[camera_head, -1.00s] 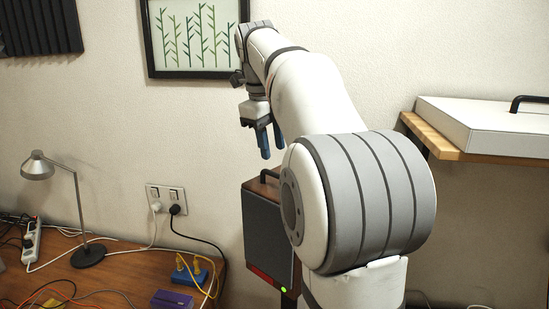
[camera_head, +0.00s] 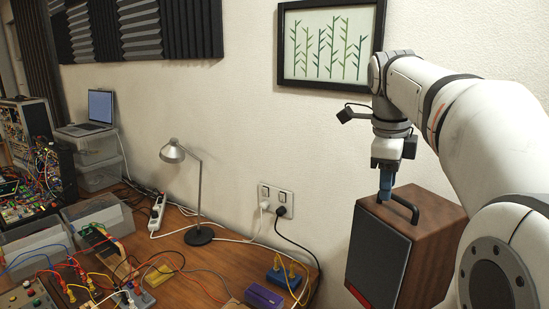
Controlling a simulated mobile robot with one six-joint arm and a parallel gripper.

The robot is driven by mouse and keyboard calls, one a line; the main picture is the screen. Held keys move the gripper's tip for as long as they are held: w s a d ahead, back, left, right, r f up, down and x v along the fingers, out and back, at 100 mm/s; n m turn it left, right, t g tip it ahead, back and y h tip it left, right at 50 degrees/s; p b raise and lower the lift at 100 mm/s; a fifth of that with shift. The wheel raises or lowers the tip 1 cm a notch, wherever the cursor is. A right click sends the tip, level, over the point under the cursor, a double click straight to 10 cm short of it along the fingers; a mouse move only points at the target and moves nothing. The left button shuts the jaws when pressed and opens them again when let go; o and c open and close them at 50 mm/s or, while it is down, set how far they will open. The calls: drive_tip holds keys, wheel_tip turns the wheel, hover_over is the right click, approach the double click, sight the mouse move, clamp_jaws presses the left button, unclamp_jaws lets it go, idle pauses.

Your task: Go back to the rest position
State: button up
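My gripper (camera_head: 386,188), with blue fingers pointing down, hangs in front of the wall at the right of the head view. The fingers overlap in the picture, so whether there is a gap between them does not show. My arm comes in from the right edge.
A desk (camera_head: 221,262) at the left carries a lamp (camera_head: 199,203), a purple box (camera_head: 264,297), a blue socket block (camera_head: 284,278), a power strip (camera_head: 157,213), clear bins and many cables. A laptop (camera_head: 101,108) stands at the back left. A framed picture (camera_head: 330,42) hangs above.

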drive_tip(key=s+a+f+n+t, duration=0.1)
drive_tip(key=s+a+f+n, duration=0.3)
drive_tip(key=s+f+n, duration=0.5)
drive_tip(key=s+a+f+n+y, duration=0.1)
drive_tip(key=s+a+f+n, duration=0.3)
drive_tip(key=s+f+n, duration=0.5)
wheel_tip(320, 180, down, 4)
drive_tip(key=n, duration=0.6)
drive_tip(key=shift+a+n+t+y, duration=0.2)
drive_tip(key=shift+n+t+y, duration=0.1)
drive_tip(key=shift+t, duration=0.1)
